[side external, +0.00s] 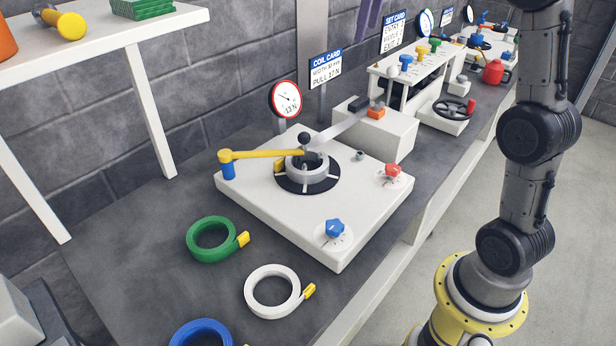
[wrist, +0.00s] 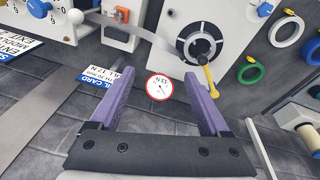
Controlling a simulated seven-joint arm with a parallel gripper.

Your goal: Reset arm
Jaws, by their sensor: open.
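My gripper (wrist: 156,63) is open and empty, its two purple fingers apart in the wrist view. In the side view only purple fingertips (side external: 368,16) show at the top edge, high above the bench. A yellow lever arm (side external: 262,154) with a blue end post reaches to the reel hub (side external: 307,172) on the white base plate (side external: 300,232). The lever also shows in the wrist view (wrist: 210,79), beyond the right finger. A pale strip (side external: 345,127) runs from the hub to a white block with an orange clamp (side external: 376,112). A round gauge (side external: 287,99) appears to read 13 N.
Green (side external: 212,240), white (side external: 272,291) and blue (side external: 203,334) coils lie on the dark bench before the plate. Blue (side external: 334,229) and red (side external: 393,171) knobs stand on the plate. A white shelf (side external: 100,45) stands left; a roller unit (side external: 425,75) stands behind.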

